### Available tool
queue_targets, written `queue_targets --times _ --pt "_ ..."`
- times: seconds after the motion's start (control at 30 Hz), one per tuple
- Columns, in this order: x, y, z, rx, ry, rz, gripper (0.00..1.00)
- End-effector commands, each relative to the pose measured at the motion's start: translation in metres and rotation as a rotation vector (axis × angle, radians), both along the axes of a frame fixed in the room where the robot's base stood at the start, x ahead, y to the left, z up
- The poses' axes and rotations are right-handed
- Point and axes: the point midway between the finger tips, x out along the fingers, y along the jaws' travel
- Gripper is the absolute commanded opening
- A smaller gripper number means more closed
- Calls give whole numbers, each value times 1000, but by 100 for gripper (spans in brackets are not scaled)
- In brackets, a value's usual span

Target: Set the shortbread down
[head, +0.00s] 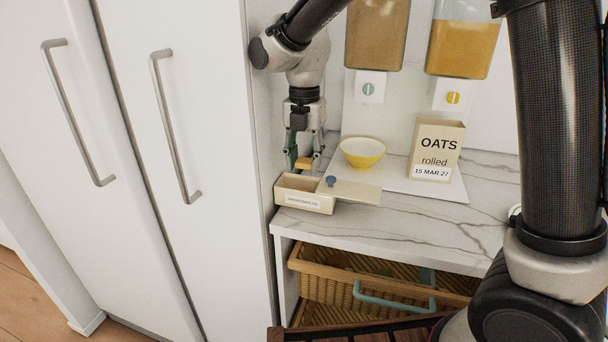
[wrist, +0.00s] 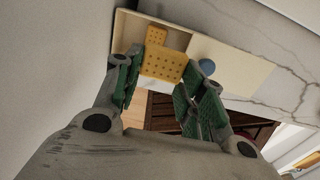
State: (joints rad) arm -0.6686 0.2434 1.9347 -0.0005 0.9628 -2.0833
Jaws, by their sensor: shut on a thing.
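My gripper (head: 304,160) points down at the left end of the counter and is shut on a golden shortbread (head: 304,164). In the wrist view the held shortbread (wrist: 163,65), dotted with holes, sits between the green finger pads. It is above the open cream tin (head: 302,203), whose label is too small to read surely. Another shortbread piece (wrist: 156,35) shows inside the tin in the wrist view. The tin's cream lid (head: 358,193) with a blue knob (head: 331,181) lies to the right side of the opening. Whether the held piece touches the tin is unclear.
A yellow and white bowl (head: 363,152) and an oats box (head: 436,150) stand on a white board (head: 400,180). Dispensers (head: 463,48) hang above. A tall white cabinet (head: 200,120) closes off the left. A wicker drawer (head: 330,286) is below the marble counter (head: 430,220).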

Motion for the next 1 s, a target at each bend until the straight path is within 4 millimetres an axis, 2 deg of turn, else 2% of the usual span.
queue_targets --times 0.27,1.0 --pt "0 0 -36 -1 2 0 28" --pt "0 0 -49 -1 0 0 28"
